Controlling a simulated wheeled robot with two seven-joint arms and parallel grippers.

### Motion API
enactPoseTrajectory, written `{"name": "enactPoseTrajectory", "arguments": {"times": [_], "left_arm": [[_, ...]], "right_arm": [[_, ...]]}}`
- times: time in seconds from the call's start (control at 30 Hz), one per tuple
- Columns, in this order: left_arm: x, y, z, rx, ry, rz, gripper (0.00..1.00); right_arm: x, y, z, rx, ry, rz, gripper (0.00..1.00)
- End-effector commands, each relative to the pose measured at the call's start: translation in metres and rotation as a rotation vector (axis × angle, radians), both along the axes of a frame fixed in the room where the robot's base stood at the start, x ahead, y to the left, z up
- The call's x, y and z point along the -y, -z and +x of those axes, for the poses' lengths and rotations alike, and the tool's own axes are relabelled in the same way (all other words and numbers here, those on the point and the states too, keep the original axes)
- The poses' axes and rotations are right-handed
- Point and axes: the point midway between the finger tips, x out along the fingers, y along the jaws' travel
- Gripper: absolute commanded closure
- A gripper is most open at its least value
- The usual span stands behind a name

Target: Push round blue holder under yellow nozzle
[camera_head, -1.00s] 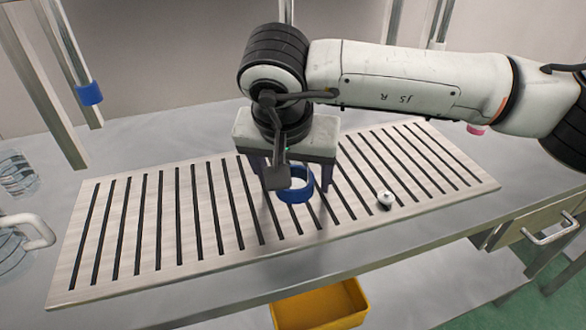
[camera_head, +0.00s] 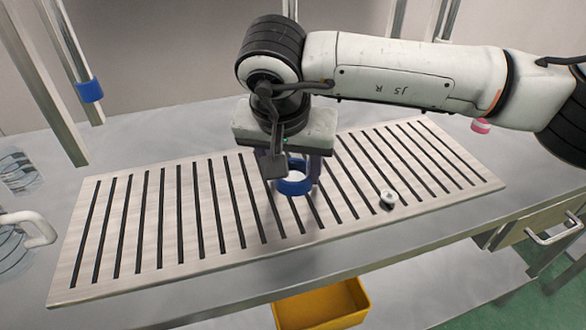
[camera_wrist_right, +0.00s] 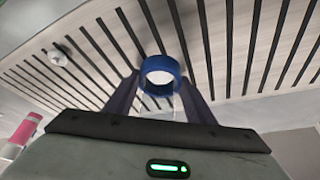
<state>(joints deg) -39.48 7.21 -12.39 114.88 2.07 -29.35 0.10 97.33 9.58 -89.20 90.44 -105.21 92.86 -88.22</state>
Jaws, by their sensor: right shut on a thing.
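The round blue holder (camera_head: 294,187) is a ring at the middle of the slatted board. My right gripper (camera_head: 293,174) is over it and shut on it, with the wrist above and behind. In the right wrist view the blue holder (camera_wrist_right: 161,72) sits between the two dark fingertips of my right gripper (camera_wrist_right: 158,88). A pale, clear shape shows just below the ring there, and I cannot tell what it is. The yellow nozzle is not in view. My left gripper is not in view.
The slatted board (camera_head: 75,285) lies on a grey metal table, its left part clear. A small white cap-like part (camera_head: 389,199) sits on the board right of the holder. A yellow bin (camera_head: 322,306) is below the front edge. Metal posts stand at the back left.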

Motion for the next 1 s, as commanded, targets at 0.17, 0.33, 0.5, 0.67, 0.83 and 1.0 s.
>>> {"name": "enactPoseTrajectory", "arguments": {"times": [0.17,0.33,0.5,0.67,0.83,1.0], "left_arm": [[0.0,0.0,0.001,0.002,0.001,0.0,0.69],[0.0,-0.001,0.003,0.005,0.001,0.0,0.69],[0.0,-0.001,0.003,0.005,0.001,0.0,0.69],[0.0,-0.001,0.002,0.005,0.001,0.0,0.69],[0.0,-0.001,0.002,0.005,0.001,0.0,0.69],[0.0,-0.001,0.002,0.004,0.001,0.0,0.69]], "right_arm": [[0.0,0.0,0.006,0.0,0.008,-0.001,0.73],[0.0,0.0,0.006,0.0,0.009,-0.001,0.73],[0.0,0.0,0.006,0.0,0.009,-0.001,0.37],[0.0,0.0,0.006,0.0,0.009,-0.001,0.29],[0.0,0.0,0.006,0.0,0.009,0.0,0.29],[-0.002,-0.015,0.001,0.004,0.007,0.002,0.29]]}}
